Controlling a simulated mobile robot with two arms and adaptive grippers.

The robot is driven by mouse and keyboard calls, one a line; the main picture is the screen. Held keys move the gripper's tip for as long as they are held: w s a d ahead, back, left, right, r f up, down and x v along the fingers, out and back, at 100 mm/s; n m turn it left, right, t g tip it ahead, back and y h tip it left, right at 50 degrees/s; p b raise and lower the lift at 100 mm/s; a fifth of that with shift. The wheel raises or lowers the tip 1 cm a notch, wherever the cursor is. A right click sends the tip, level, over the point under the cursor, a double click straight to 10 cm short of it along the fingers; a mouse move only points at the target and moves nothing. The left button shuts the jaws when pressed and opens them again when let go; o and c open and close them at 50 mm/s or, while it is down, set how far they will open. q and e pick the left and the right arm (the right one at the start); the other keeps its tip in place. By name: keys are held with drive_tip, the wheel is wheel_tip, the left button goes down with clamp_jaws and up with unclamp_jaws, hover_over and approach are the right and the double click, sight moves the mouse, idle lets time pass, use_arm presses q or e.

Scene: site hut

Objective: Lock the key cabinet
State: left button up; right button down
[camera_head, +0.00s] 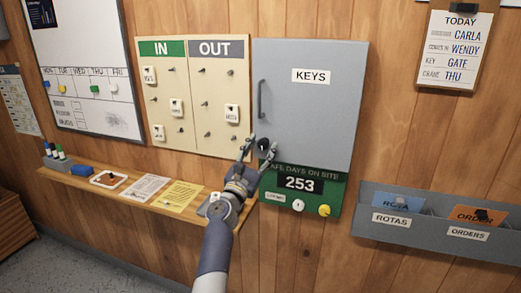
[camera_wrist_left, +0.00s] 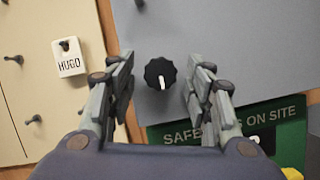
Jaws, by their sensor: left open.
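The grey key cabinet (camera_head: 310,110) hangs on the wall, labelled KEYS, and its door looks shut. A vertical handle (camera_head: 261,98) is on the door's left side. A black round knob (camera_wrist_left: 160,73) with a white pointer sits near the door's lower left; the pointer is roughly downward in the left wrist view. My left gripper (camera_head: 259,147) is open in front of the knob, one finger to each side. In the left wrist view the knob shows between the fingertips (camera_wrist_left: 160,78), and I see no contact. My right gripper is not in view.
The IN/OUT board (camera_head: 195,132) with tags on pegs is left of the cabinet. The green safe-days sign (camera_head: 275,199) is just below it. A wooden ledge (camera_head: 140,197) with papers runs lower left. A grey rack (camera_head: 440,235) holds folders at right.

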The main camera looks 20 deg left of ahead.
use_arm(q)
drive_tip(key=c, duration=1)
drive_tip(key=shift+c, duration=0.2)
